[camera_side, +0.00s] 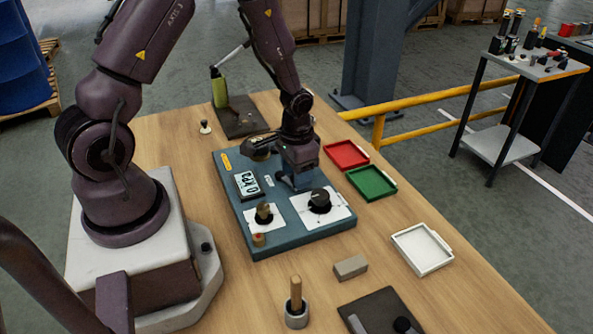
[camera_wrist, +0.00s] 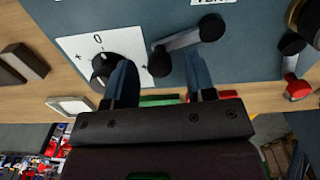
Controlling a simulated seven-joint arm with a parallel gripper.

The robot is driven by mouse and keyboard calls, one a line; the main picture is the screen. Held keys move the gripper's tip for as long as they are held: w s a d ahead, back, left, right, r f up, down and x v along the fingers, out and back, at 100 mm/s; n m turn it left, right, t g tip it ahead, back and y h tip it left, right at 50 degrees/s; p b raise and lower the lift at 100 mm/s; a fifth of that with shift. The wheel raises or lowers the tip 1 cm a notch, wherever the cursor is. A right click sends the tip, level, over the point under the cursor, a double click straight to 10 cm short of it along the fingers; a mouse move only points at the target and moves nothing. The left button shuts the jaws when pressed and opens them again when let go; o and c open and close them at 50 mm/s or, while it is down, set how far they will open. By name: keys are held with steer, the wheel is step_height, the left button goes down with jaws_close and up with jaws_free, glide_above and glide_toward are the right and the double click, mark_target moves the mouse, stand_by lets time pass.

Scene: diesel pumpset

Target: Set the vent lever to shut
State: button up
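The vent lever (camera_wrist: 184,41) is a short grey arm on the blue panel, with a black round end at each side, below a partly cut-off label in the wrist view. My gripper (camera_wrist: 160,64) is open, its two blue fingers apart. The lever's lower-left black end (camera_wrist: 160,62) appears between the fingertips; I cannot tell whether either finger touches it. In the side view my gripper (camera_side: 291,181) is low over the panel (camera_side: 228,185), and its body hides the vent lever.
A black dial (camera_wrist: 103,68) on a white plate is beside the left finger. Another black-ended lever (camera_wrist: 291,66) with a red part is at right. Red (camera_side: 346,154), green (camera_side: 371,182) and white (camera_side: 422,249) trays lie right of the panel. A wooden-handled tool (camera_side: 296,295) stands in front.

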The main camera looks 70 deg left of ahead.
step_height(320, 180, up, 13)
stand_by(0.6)
steer(key=s+d+r+t, duration=0.2)
steer(key=s+d+r, duration=0.2)
steer(key=s+r, duration=0.2)
steer(key=s+d+r+t, duration=0.3)
steer(key=s+d+r, duration=0.2)
steer(key=r, duration=0.5)
steer(key=shift+s+m+t, duration=0.3)
steer(key=shift+s+m, duration=0.1)
steer(key=shift+s, duration=0.3)
